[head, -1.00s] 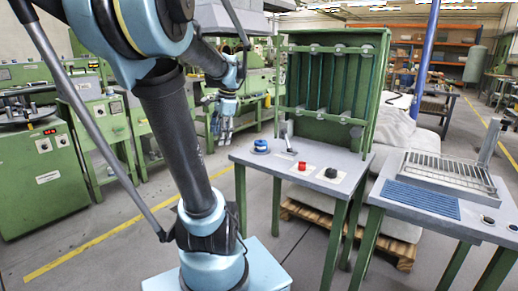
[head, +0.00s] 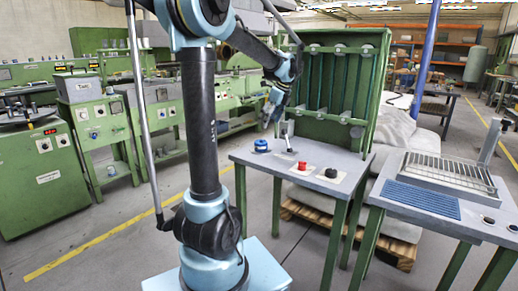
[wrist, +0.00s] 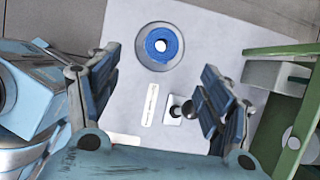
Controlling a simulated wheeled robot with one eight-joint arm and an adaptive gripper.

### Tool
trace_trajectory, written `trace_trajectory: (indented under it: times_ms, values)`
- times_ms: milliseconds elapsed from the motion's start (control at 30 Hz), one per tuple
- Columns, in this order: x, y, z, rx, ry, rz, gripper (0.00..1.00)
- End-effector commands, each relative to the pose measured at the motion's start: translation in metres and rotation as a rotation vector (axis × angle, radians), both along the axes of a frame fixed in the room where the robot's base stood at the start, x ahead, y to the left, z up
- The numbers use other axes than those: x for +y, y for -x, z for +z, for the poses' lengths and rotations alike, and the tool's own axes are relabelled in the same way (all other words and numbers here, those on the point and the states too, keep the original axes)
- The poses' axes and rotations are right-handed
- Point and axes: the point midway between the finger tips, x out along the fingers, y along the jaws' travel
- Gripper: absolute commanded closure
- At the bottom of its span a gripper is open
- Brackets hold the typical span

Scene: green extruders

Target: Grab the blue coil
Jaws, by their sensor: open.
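The blue coil (head: 261,144) sits on the left back part of a grey table top (head: 243,157). In the wrist view the blue coil (wrist: 161,45) is a ring with a pale centre, lying on a round grey dish (wrist: 146,63). My gripper (head: 267,124) is above the table near the coil in the head view. In the wrist view my gripper (wrist: 160,97) is open, with its fingers wide apart and nothing between them. The coil lies beyond the fingertips, near the top middle of that view.
A lever (head: 287,134) stands right of the coil. A red button (head: 302,165) and a black knob (head: 330,172) are on the table's front. A tall green frame (head: 371,95) rises at the back. The second table (head: 428,224) holds a wire rack.

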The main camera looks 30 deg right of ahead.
Motion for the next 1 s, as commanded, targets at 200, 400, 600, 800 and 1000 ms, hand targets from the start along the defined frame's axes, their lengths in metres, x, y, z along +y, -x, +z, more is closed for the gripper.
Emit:
trace_trajectory:
  times_ms: [200,400,600,800,1000]
  values:
    - [0.006,-0.014,-0.036,-0.001,0.001,0.004,0.27]
    - [0.011,-0.025,-0.065,0.000,0.001,0.004,0.27]
    - [0.013,-0.030,-0.078,0.000,0.001,0.003,0.27]
    - [0.013,-0.037,-0.095,0.000,0.001,0.004,0.27]
    - [0.015,-0.046,-0.119,-0.001,0.001,0.004,0.27]
